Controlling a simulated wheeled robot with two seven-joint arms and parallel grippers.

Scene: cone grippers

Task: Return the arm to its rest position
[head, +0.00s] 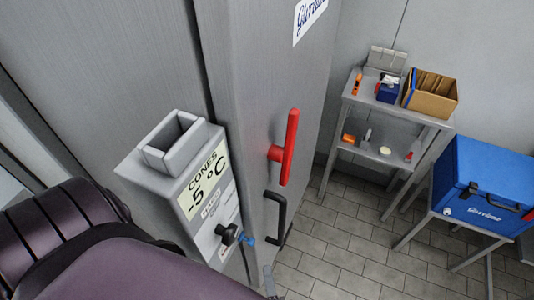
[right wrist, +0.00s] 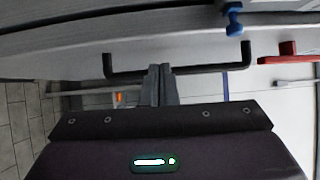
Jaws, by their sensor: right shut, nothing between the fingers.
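My right gripper (right wrist: 160,72) shows in the right wrist view with its two grey fingers together and nothing between them. Its fingertips appear close to the black bar handle (right wrist: 205,70); I cannot tell whether they touch it. In the head view only a small grey part of this gripper (head: 269,280) shows at the bottom edge, below the black handle (head: 278,210). My purple arm fills the lower left of the head view. My left gripper is not in view.
A grey cabinet carries a red handle (head: 289,150), a "CONES -5 °C" panel (head: 205,180) and a black knob (head: 228,234) with a blue part. A shelf stand (head: 390,112) with a cardboard box (head: 430,95) and a blue cooler (head: 485,180) stand right. Tiled floor is open between.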

